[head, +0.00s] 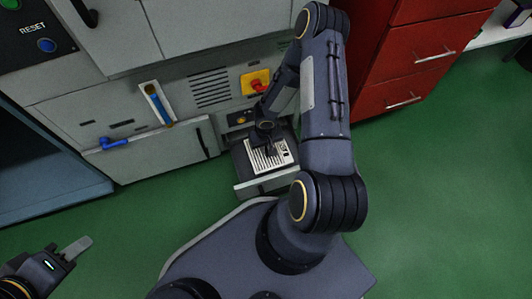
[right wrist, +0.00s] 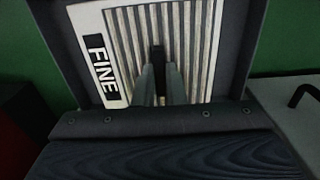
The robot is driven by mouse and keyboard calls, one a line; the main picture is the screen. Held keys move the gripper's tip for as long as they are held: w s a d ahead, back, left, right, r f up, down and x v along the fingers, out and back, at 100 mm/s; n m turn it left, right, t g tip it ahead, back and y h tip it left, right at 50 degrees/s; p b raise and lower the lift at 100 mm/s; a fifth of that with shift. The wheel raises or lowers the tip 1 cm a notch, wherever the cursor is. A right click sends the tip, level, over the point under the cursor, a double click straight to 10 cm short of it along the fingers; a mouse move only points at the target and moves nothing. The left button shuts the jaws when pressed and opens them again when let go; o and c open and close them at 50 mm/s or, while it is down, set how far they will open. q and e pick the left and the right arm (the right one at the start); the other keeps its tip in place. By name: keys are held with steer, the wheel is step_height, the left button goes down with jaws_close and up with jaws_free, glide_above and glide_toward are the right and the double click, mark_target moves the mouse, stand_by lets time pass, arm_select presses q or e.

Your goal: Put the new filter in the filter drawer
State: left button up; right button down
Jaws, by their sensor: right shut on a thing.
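The new filter (head: 281,154) is a white-framed panel with pale pleats. In the right wrist view the filter (right wrist: 97,52) shows a black "FINE" label and a dark grip tab (right wrist: 158,56). The filter drawer (head: 263,184) is pulled out low in the grey cabinet. The filter lies within the drawer's outline, between its dark walls; I cannot tell whether it rests on the bottom. My right gripper (head: 268,150) is over the filter, its fingers (right wrist: 160,82) shut on the tab. My left gripper (head: 76,248) is at lower left, away from the cabinet; its finger gap is not clear.
A yellow plate with a red knob (head: 256,83) is above the drawer. A blue handle (head: 114,143) and a blue-and-white holder (head: 157,103) are on the cabinet front to the left. A red drawer unit (head: 420,55) stands right. Green floor (head: 430,190) is clear in front.

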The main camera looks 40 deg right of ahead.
steer(key=shift+f+b, duration=0.7)
steer(key=shift+f, duration=1.05)
steer(key=shift+f, duration=0.15)
steer(key=c, duration=1.5)
jaws_free()
